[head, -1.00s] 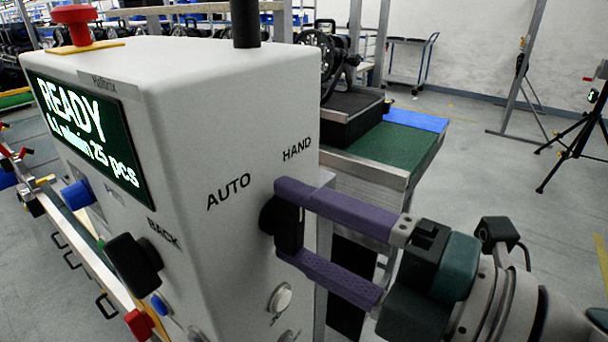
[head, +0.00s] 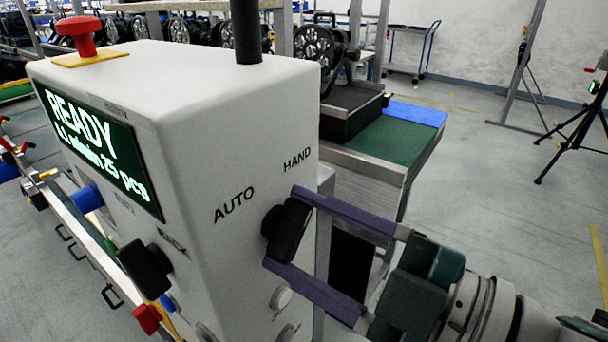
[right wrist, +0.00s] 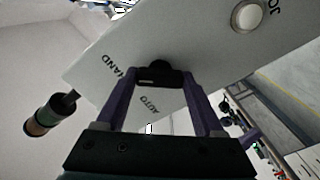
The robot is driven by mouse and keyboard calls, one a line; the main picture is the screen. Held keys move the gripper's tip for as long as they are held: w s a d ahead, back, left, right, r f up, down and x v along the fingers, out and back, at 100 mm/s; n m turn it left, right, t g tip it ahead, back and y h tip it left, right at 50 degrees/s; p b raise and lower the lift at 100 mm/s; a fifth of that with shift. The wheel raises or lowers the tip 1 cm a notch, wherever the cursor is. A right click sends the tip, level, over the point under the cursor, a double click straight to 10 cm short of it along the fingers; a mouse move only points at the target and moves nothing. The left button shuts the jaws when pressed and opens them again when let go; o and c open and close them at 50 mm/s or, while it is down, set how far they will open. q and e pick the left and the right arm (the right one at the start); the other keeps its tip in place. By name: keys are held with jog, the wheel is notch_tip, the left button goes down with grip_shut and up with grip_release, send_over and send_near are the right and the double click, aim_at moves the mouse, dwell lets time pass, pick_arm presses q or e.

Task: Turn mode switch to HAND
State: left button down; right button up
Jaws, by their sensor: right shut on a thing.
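The mode switch (head: 291,229) is a black knob on the right face of a white control box (head: 190,90), below the printed words AUTO (head: 234,205) and HAND (head: 297,160). Its bar is tilted, with the top leaning right, towards the HAND side. My right gripper (head: 284,230) has its two purple fingers shut on the knob, one at its top and one at its bottom. My left gripper is not in view.
A round pale button (head: 281,297) sits just below the lower finger. A green and blue conveyor (head: 385,150) stands behind.

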dwell(0.4)
jog(key=o, duration=1.4)
jog(key=b+v, duration=0.1)
jog(key=v, duration=0.9)
jog(key=shift+b, duration=0.4)
